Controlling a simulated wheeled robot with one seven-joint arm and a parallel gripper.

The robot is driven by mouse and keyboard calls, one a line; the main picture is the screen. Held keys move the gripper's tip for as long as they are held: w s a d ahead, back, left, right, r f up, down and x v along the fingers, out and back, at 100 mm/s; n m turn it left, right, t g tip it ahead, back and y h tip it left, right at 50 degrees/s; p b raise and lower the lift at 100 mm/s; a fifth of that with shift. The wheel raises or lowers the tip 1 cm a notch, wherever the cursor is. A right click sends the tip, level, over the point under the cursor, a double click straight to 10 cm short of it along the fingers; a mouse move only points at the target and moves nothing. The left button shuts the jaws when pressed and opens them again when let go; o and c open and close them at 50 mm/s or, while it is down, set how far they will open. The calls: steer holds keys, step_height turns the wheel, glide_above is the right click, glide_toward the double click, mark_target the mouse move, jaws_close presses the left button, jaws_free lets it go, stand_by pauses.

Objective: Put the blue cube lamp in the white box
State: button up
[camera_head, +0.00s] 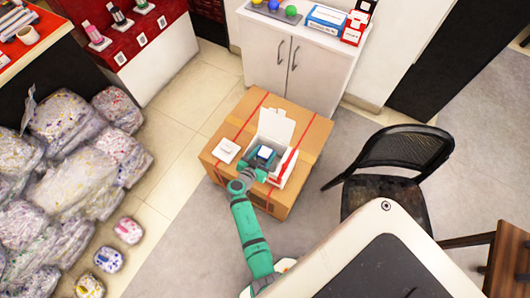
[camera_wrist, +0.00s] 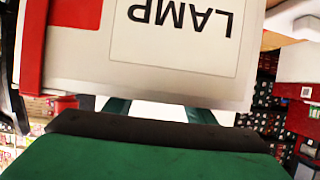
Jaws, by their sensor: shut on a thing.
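The white box (camera_head: 278,123) stands open on a large cardboard carton, its lid flap upright at the back and a red stripe on its right side. The blue cube lamp (camera_head: 265,153) shows a pale top with blue edges. My gripper (camera_head: 262,160) is shut on it, at the white box's opening in the head view. I cannot tell how deep the cube sits. In the wrist view, a wall of the white box (camera_wrist: 80,70) with a "LAMP" label and a red band fills the upper part. My gripper (camera_wrist: 158,110) is below it, and the cube is hidden there.
The carton (camera_head: 240,122) has red straps, and a small white square item (camera_head: 226,150) lies on its left. A black chair (camera_head: 390,175) stands to the right. A white cabinet (camera_head: 290,65) is behind. Wrapped bundles (camera_head: 70,150) fill the left floor.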

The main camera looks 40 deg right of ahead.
steer(key=o, duration=1.2)
steer(key=shift+r, duration=0.15)
steer(key=shift+r, duration=0.3)
steer(key=s+a+r+n+t+y, duration=0.2)
steer(key=s+a+n+y, duration=0.2)
steer(key=s+a, duration=0.7)
steer(key=s+a+r+n+t+y, duration=0.25)
steer(key=s+a+n+y, duration=0.4)
steer(key=a, duration=0.95)
steer(key=s+a+r+t, duration=0.1)
steer(key=s+r, duration=0.2)
steer(key=r, duration=0.5)
steer(key=s+a+r+n+t+y, duration=0.1)
steer(key=s+r, duration=0.3)
steer(key=r, duration=0.5)
steer(key=s+a+r+n+t+y, duration=0.1)
steer(key=s+a+r+t, duration=0.1)
steer(key=r, duration=0.7)
steer(key=shift+s+a+t, duration=0.4)
steer(key=shift+s+t, duration=0.15)
steer(key=shift+s, duration=0.6)
steer(key=shift+n, duration=0.25)
